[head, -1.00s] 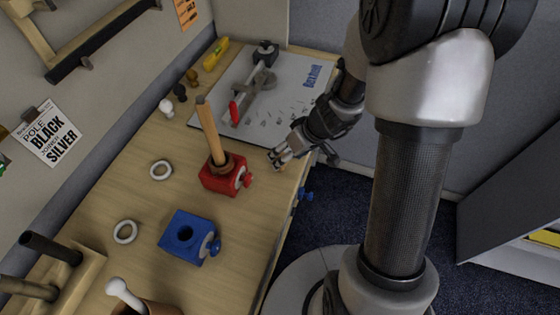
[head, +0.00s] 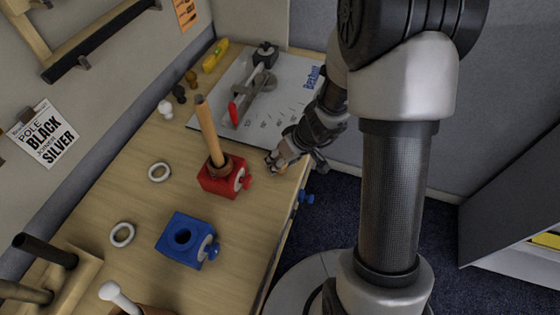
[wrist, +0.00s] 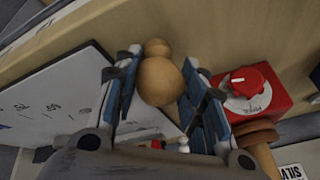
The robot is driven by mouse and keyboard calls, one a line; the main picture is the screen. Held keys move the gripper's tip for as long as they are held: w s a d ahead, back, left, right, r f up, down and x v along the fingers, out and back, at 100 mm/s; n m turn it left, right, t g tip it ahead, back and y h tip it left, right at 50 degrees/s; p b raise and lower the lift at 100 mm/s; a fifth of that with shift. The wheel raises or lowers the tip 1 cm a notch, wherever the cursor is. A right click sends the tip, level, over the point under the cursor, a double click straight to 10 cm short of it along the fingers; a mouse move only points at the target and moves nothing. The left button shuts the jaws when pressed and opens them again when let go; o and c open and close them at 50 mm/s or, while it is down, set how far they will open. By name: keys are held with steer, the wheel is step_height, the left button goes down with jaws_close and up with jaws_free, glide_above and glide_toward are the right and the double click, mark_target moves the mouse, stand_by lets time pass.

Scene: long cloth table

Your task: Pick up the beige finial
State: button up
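The beige finial (wrist: 160,80) shows in the wrist view as a large round ball with a smaller knob beyond it. It is close to the wooden table and between the two fingers of my gripper (wrist: 162,62). The fingers stand apart on either side of it, with at most a narrow gap; I cannot tell whether they touch it. In the head view my gripper (head: 274,161) is low at the table's right edge, right of the red block, and mostly hides the finial.
A red block (head: 216,184) with a wooden pole (head: 208,130) stands just left of my gripper. A white board (head: 275,105) with a clamp is behind. White, black and brown finials (head: 166,109) stand along the wall side.

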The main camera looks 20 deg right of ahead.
steer(key=c, duration=0.4)
steer(key=shift+r, duration=0.15)
steer(key=shift+c, duration=0.2)
